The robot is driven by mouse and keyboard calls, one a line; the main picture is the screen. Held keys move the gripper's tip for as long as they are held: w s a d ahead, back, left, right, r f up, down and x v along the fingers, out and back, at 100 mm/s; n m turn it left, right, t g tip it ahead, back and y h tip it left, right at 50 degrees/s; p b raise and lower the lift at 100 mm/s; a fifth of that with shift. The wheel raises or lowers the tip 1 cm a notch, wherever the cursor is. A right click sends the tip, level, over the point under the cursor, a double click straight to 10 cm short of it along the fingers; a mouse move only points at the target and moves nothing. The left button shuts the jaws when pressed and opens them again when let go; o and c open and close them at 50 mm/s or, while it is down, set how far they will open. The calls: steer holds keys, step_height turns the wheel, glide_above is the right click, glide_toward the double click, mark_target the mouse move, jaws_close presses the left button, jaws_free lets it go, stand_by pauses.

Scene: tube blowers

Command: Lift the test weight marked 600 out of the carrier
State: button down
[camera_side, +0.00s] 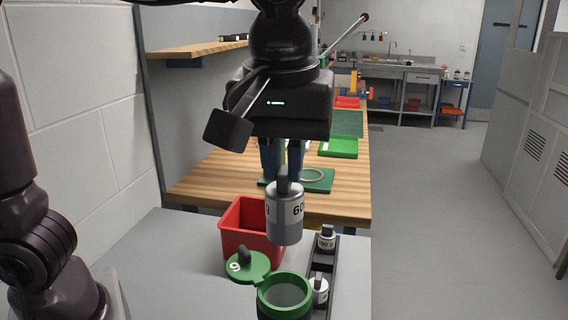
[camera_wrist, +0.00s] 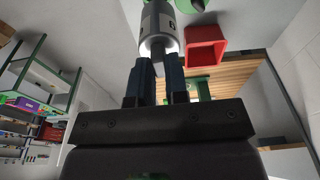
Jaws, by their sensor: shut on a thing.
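The test weight (camera_side: 284,222) is a grey metal cylinder with a white label, of which "60" shows in the side view; the rest of the number is turned away. It hangs upright by its dark top knob, in the air above the grey table. My gripper (camera_side: 283,172) is shut on that knob. In the wrist view the weight (camera_wrist: 157,28) sits at the fingertips of my gripper (camera_wrist: 164,62). The black carrier (camera_side: 332,262) stands on the table to the lower right, with two smaller labelled weights (camera_side: 326,240) in it.
A red bin (camera_side: 243,226) stands behind and left of the weight. A green lid marked 9 or 6 (camera_side: 247,268) lies in front of the bin. A green-rimmed dark container (camera_side: 284,293) stands at the front. A wooden bench (camera_side: 210,185) lies behind. The table's left part is clear.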

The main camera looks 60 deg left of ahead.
step_height(320, 180, up, 10)
steer(key=shift+r, duration=0.2)
stand_by(0.9)
